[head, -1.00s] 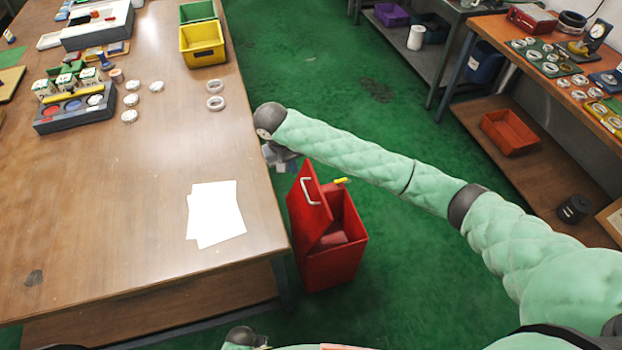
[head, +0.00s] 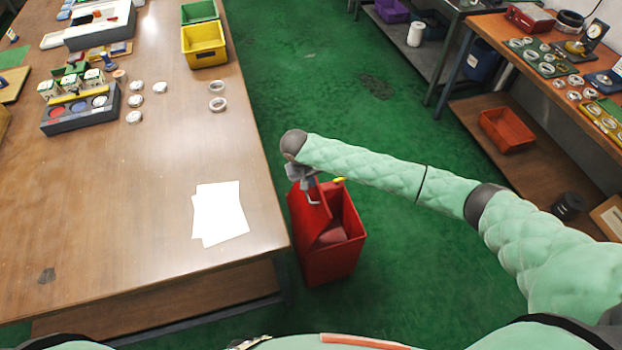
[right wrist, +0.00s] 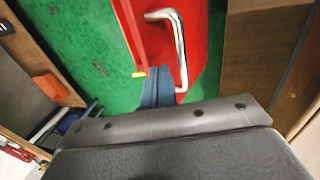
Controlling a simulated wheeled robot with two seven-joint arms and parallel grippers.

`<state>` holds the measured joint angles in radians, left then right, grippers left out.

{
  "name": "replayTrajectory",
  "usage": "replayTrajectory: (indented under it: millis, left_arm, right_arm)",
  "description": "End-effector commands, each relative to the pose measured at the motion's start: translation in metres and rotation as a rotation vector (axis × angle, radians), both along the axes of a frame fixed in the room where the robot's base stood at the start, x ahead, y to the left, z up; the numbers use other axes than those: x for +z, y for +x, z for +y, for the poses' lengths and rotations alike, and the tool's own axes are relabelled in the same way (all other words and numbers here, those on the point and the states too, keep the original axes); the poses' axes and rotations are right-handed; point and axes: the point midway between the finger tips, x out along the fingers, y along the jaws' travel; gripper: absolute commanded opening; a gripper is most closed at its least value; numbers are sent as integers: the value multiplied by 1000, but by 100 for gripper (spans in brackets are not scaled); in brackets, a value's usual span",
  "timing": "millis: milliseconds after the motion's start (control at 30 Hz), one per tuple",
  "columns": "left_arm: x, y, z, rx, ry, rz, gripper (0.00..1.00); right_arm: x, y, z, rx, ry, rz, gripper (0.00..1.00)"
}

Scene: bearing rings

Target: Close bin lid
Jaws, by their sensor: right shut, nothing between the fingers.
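The red bin (head: 335,262) stands on the green floor beside the wooden table, its top open. Its red lid (head: 306,213) is raised, standing up steeply on the table side. The lid's metal handle (head: 314,196) is partly hidden by my gripper in the head view; it shows clearly in the right wrist view (right wrist: 181,50), on the red lid (right wrist: 160,42). My right gripper (head: 305,183) is shut and empty at the top of the lid, close to the handle. Whether it touches the lid cannot be told. Something red lies inside the bin. My left gripper is not in view.
The wooden table (head: 120,220) edge runs close along the bin's left side, with white paper (head: 219,212) near that edge. A yellow piece (head: 339,181) shows at the bin's back rim. Green floor (head: 420,270) to the bin's right is free.

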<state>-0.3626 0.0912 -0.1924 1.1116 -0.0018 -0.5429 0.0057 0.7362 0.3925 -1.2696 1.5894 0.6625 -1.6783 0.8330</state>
Motion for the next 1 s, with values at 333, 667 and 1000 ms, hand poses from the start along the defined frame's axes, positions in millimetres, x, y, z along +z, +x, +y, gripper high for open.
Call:
replayTrajectory:
  millis: [333, 667, 1000]
  left_arm:
    - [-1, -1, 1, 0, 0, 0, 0]
    - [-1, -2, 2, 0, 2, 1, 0]
    - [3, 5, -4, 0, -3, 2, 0]
  right_arm:
    - [0, 0, -1, 0, 0, 0, 0]
    - [-8, 5, -23, -5, 75, 22, 0]
    - [-42, 21, -86, -9, 328, 90, 0]
